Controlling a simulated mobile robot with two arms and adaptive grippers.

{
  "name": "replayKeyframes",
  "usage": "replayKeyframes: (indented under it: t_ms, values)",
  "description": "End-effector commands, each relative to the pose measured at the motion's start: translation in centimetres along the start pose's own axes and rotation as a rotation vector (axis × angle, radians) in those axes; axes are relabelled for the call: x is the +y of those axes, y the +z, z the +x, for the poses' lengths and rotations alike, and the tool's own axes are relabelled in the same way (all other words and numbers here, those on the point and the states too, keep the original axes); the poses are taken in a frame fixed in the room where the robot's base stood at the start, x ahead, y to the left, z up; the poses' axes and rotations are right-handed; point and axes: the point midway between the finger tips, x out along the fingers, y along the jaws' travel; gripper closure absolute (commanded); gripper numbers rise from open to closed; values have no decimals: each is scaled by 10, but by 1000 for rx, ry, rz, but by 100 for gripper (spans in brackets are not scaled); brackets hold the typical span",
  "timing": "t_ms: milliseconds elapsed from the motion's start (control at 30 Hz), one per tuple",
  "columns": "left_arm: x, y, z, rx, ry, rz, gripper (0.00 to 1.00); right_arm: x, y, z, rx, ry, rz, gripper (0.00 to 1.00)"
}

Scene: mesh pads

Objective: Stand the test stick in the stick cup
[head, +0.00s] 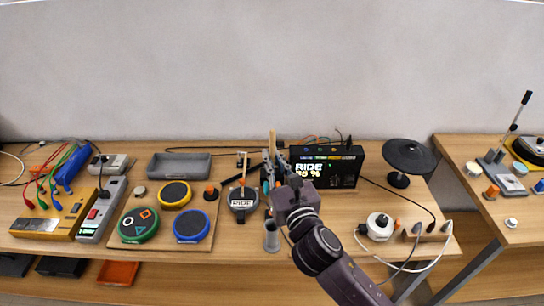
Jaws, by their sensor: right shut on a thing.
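The test stick (272,144) is a light wooden stick, seen roughly upright at the middle of the bench. My right gripper (273,173) is shut on it, and the jaws hide its lower part. A grey cylindrical cup (272,241), which looks like the stick cup, stands at the bench's front edge, below the gripper in the picture. Its inside is too small to make out. The stick is apart from this cup in the picture. My left gripper is not in view.
A black display box (335,168) stands close on the right. Round pads sit on a board (120,242) at left. A grey tray (180,166) lies behind them.

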Motion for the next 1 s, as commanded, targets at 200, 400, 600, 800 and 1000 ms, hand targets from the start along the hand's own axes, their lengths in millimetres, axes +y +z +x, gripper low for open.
replayKeyframes:
  t_ms: [200, 400, 600, 800, 1000]
  values:
    - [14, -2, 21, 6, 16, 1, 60, 0, -29, 0, 3, 0, 0, 100]
    - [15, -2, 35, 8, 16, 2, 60, 1, -48, 0, 2, 1, 0, 100]
    - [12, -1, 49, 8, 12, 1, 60, 0, -69, 0, 3, 1, 0, 100]
    - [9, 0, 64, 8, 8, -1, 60, 0, -89, -1, 3, 0, 1, 100]
    - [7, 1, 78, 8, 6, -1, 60, 0, -109, -1, 3, 0, 0, 100]
